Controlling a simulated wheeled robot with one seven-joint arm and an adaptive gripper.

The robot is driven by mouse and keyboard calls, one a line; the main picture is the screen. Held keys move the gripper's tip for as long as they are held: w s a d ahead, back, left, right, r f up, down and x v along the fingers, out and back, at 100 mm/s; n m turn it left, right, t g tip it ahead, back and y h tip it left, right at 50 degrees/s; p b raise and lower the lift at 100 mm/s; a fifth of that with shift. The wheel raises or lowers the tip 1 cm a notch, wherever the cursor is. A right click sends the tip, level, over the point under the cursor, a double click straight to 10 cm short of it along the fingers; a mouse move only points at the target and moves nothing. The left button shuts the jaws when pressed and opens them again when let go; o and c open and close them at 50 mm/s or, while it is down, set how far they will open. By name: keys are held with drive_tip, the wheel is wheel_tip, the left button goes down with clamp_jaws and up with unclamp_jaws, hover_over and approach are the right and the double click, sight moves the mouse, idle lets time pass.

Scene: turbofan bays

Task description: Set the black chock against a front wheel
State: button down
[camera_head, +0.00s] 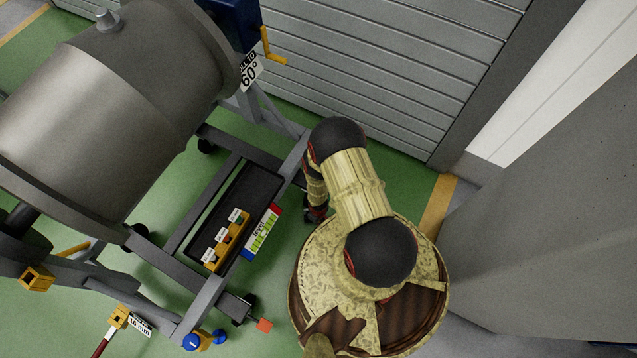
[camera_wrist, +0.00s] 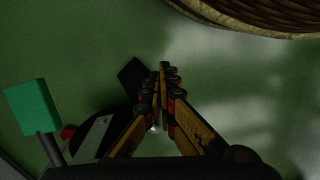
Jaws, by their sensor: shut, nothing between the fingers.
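A black block that looks like the chock (camera_wrist: 132,74) lies on the green floor in the wrist view, just left of my fingertips. A dark caster wheel (camera_wrist: 92,133) with a grey metal fork is below and left of it. The block's lower end is close to this wheel; I cannot tell whether they touch. My gripper (camera_wrist: 164,70) is shut and empty, its fingertips together beside the block. In the head view my gripper (camera_head: 315,213) is low beside the cart's right side, partly hidden by my arm. The chock cannot be made out there.
A grey cart (camera_head: 212,296) carries a large metal engine (camera_head: 110,105) and a black tray (camera_head: 252,190) with labelled parts. A green tag (camera_wrist: 33,107) stands beside the wheel. A caster with an orange tag (camera_head: 264,325) is nearer. A grey shutter (camera_head: 380,60) closes the back.

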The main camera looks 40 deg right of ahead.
drive_tip(key=w+m, duration=0.1)
drive_tip(key=m, duration=0.2)
drive_tip(key=m+g+h+b, duration=0.3)
drive_tip(key=m+b, duration=0.1)
drive_tip(key=m, duration=2.2)
hover_over(323, 219)
drive_tip(key=b+x, duration=0.3)
drive_tip(key=x, duration=0.6)
drive_tip(key=shift+s+d+b, duration=0.1)
drive_tip(key=shift+d+b, duration=0.1)
drive_tip(key=shift+b, duration=0.1)
drive_tip(key=shift+w+a+f+t+b, duration=0.15)
drive_tip(key=shift+w+a+b, duration=0.15)
drive_tip(key=shift+w+a, duration=0.2)
drive_tip(key=shift+w+a+f+t+b, duration=0.15)
drive_tip(key=shift+w+a+b, duration=0.2)
drive_tip(key=shift+w, duration=0.2)
drive_tip(key=shift+w+a+r, duration=0.15)
drive_tip(key=shift+w+a, duration=0.2)
drive_tip(key=shift+a, duration=0.1)
